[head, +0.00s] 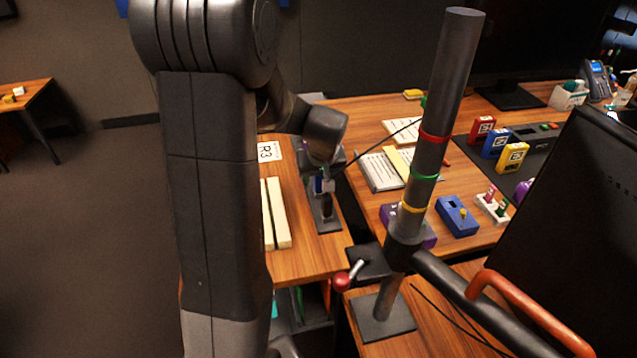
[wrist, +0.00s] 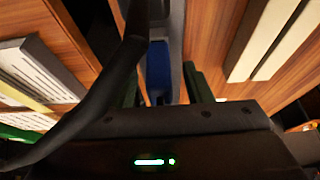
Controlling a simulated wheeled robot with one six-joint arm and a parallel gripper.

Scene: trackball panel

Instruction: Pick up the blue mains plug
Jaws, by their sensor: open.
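The blue mains plug (wrist: 158,72) shows in the wrist view between the two dark green fingers of my gripper (wrist: 164,84). My gripper is open around it; I cannot tell whether either finger touches it. A black cable crosses the left of this view and hides part of the left finger. In the head view my gripper (head: 324,182) is small and partly hidden by my own arm, above a dark narrow strip (head: 326,215) on the wooden desk. A small patch of blue (head: 318,185) shows there, most likely the plug.
Two cream bars (head: 276,212) lie left of the dark strip, near an R3 label (head: 268,151). A dark post (head: 440,130) with coloured rings stands to the right. A black cable runs from my gripper area.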

